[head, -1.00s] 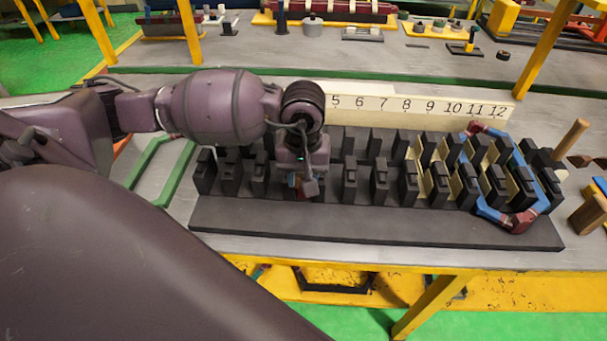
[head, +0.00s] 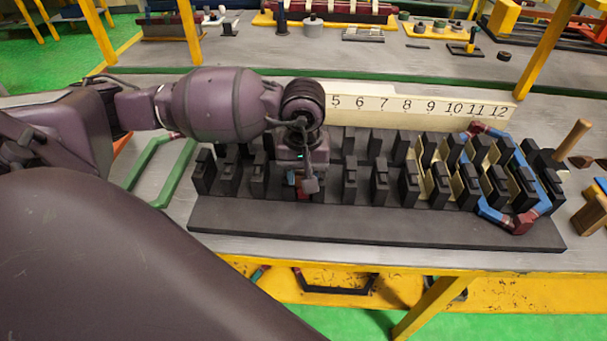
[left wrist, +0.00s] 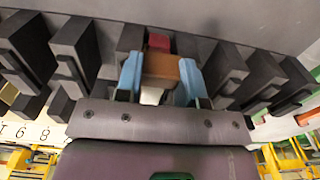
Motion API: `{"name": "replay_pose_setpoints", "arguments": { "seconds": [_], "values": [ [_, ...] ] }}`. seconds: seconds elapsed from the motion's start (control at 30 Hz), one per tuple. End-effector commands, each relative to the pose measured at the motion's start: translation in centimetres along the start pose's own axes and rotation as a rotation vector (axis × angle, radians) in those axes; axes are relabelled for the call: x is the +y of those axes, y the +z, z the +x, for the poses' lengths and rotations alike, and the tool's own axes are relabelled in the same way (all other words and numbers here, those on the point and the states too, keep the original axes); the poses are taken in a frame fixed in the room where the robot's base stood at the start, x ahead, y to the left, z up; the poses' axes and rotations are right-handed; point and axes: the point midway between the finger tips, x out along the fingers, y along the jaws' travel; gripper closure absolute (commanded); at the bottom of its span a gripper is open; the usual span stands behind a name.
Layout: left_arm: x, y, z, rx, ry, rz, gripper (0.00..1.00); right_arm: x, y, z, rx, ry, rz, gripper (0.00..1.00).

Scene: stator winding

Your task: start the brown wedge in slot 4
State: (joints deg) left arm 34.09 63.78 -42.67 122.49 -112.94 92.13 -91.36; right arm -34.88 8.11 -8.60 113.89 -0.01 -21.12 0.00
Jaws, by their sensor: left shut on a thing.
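The stator block (head: 370,222) is a dark base with rows of black teeth. My left gripper (head: 302,190) is over its front row, pointing down, left of the middle. In the left wrist view its blue fingertips (left wrist: 160,78) are shut on the brown wedge (left wrist: 161,67), one on each side. The wedge is at a gap between black teeth (left wrist: 222,70); I cannot tell whether its end is inside the slot. A dark red piece (left wrist: 159,42) shows just beyond it. The arm hides the numbers below 5 on the number board (head: 380,90). My right gripper is not in view.
A blue and dark red coil (head: 553,185) sits around teeth at the right end, with cream liners (head: 455,188) in slots there. A wooden-handled tool (head: 572,137) and a wooden block (head: 590,215) lie to the right. A green frame (head: 172,178) lies to the left.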

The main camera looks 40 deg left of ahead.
Motion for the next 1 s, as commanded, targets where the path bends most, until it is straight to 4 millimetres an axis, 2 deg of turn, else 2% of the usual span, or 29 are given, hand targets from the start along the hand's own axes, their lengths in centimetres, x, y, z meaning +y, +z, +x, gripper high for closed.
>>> {"name": "replay_pose_setpoints", "arguments": {
  "seconds": [0.27, 0.6, 0.63, 0.73, 0.93, 0.97, 1.0],
  "values": [
    [0.0, -0.5, 0.1, 0.000, 0.000, 0.000, 0.88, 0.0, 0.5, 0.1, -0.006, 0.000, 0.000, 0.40],
    [0.0, -1.1, 0.1, 0.000, -0.001, -0.001, 0.88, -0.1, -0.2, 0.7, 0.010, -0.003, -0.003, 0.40],
    [0.0, -1.1, 0.1, 0.000, -0.001, -0.001, 0.61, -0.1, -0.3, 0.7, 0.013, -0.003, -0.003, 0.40],
    [0.0, -1.1, 0.0, 0.001, -0.001, -0.001, 0.46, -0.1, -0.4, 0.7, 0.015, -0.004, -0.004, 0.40],
    [0.0, -1.1, -0.6, 0.004, 0.000, -0.002, 0.44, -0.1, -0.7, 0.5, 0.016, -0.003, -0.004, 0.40],
    [0.0, -1.1, -0.9, 0.005, 0.000, -0.002, 0.37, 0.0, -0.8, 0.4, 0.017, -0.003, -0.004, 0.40],
    [0.0, -1.1, -1.4, 0.006, 0.001, -0.001, 0.35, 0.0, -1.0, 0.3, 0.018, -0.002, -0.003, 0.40]
  ]
}}
